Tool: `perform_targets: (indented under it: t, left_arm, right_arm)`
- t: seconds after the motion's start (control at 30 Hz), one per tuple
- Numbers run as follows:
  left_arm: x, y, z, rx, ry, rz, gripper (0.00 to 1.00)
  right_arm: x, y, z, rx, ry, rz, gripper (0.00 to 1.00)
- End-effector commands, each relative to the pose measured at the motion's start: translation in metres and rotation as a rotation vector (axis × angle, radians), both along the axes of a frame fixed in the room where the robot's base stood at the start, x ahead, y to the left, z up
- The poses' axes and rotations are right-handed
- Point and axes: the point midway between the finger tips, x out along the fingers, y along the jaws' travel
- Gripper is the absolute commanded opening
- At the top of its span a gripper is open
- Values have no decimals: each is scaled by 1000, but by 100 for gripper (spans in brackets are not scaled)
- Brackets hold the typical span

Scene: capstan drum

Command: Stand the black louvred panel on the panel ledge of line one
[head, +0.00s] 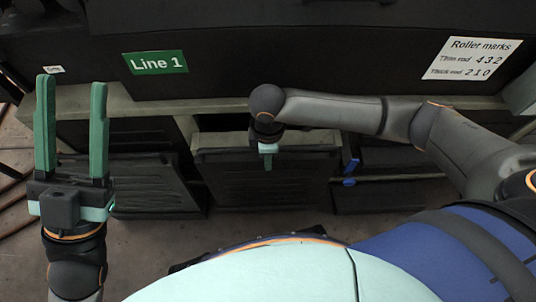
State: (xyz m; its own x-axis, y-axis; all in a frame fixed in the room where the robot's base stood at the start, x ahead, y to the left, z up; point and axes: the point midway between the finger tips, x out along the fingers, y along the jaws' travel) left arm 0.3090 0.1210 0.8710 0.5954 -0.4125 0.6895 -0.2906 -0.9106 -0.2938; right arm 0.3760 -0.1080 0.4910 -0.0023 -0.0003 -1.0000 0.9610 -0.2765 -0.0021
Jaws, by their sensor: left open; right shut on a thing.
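My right gripper (267,160) is shut on the top edge of a black louvred panel (285,183) in the middle of the head view. The panel stands roughly upright below the machine front, with faint slots on its face. Its bottom edge is low in the view, and I cannot tell what it rests on. My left gripper (72,84) is open and empty at the left, its two green fingers pointing up and well apart from the held panel.
A green Line 1 sign (155,62) and a white roller marks card (472,58) are on the dark machine front. A pale rail (215,105) runs below them. Another dark slotted panel (160,190) stands left of the held one. Blue clips (350,166) are to its right.

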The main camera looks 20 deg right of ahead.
Motion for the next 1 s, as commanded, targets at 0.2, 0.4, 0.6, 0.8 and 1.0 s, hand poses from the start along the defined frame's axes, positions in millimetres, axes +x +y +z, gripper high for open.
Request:
perform_targets:
  t: [0.2,0.4,0.6,0.8,1.0]
  left_arm:
    - [0,0,1,-1,-1,0,50]
    - [0,0,0,-1,-1,0,50]
    - [0,0,0,-1,-1,0,50]
    - [0,0,-1,-1,0,1,50]
    - [0,0,-1,0,0,1,50]
  right_arm:
    - [2,1,1,5,-6,1,0]
    - [2,1,-1,5,-6,1,0]
    - [2,1,-3,5,-6,1,0]
    - [2,2,-6,5,-6,1,0]
    - [2,1,-7,5,-6,1,38]
